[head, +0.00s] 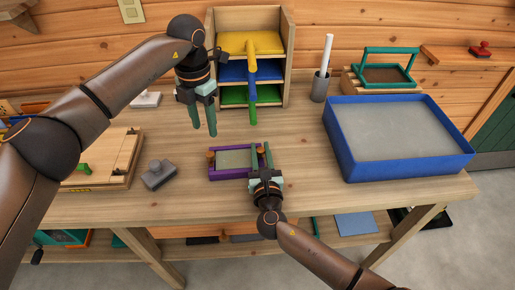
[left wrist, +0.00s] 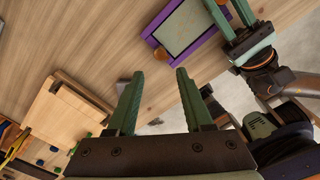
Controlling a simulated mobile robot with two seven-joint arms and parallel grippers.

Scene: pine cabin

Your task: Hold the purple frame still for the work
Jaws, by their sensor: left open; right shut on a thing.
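The purple frame (head: 230,175) lies on the workbench in the middle of the head view, with a grey-green panel inside and small orange-brown knobs on it. It also shows at the top of the left wrist view (left wrist: 192,49). My right gripper (head: 262,160) is shut on the right side of the purple frame, and its fingers hide part of that side. My left gripper (head: 203,130) is open and empty, above the bench behind and left of the frame. Its spread green fingers also show in the left wrist view (left wrist: 156,78), apart from the frame.
A blue-rimmed tray (head: 400,171) stands to the right. A wooden rack (head: 290,60) with yellow, blue and green pieces stands behind. A grey block (head: 158,176) and a wooden board (head: 115,165) lie at left. A cup with a white roll (head: 320,88) stands beside the rack.

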